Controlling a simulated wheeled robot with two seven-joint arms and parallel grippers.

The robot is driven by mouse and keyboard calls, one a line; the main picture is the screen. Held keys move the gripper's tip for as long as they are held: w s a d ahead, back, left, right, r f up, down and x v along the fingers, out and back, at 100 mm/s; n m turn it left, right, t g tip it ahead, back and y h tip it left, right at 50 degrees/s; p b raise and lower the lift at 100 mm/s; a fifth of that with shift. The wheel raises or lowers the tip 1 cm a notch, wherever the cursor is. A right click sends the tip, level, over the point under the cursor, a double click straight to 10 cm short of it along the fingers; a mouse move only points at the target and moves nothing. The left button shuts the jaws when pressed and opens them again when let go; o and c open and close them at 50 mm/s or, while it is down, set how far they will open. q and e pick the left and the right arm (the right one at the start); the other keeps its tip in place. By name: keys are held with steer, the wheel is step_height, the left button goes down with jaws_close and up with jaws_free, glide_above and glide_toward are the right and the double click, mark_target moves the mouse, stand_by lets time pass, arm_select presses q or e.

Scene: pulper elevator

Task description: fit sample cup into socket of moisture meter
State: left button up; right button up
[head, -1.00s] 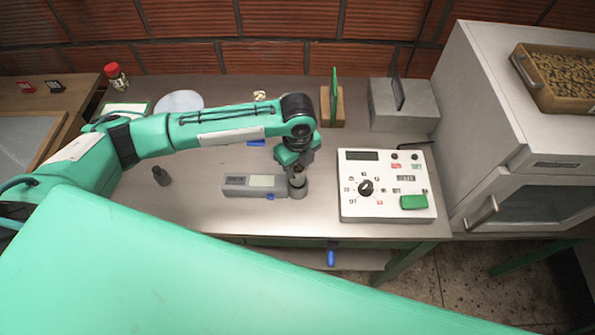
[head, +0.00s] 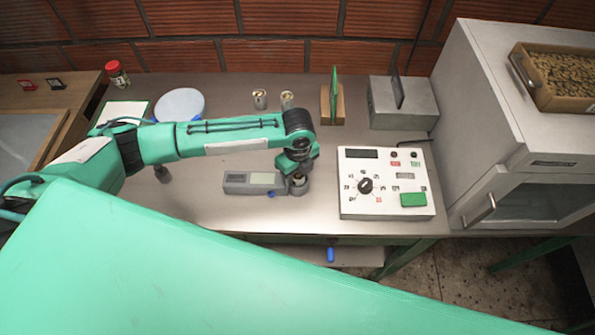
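The moisture meter (head: 237,183) is a flat grey handheld unit with a pale display, lying mid-bench. Its round grey socket (head: 299,190) is at its right end. My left gripper (head: 299,179) points down right over this socket, with its fingertips at the rim. A small brownish patch shows between the fingers and the socket. It may be the sample cup, but the wrist hides most of it. I cannot tell whether the fingers are closed on it or whether it is seated. My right gripper is not in view.
Two metal cups (head: 260,99) (head: 287,100) stand at the back. A white control box (head: 386,183) is to the right, before a grey box (head: 402,103) and a wooden block (head: 332,104). The front bench strip is clear.

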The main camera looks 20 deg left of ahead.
mark_target(297, 174)
arm_select(q)
steer(key=shift+r, duration=0.55)
step_height(297, 174, up, 11)
steer(key=b, duration=0.3)
steer(key=shift+r, duration=0.15)
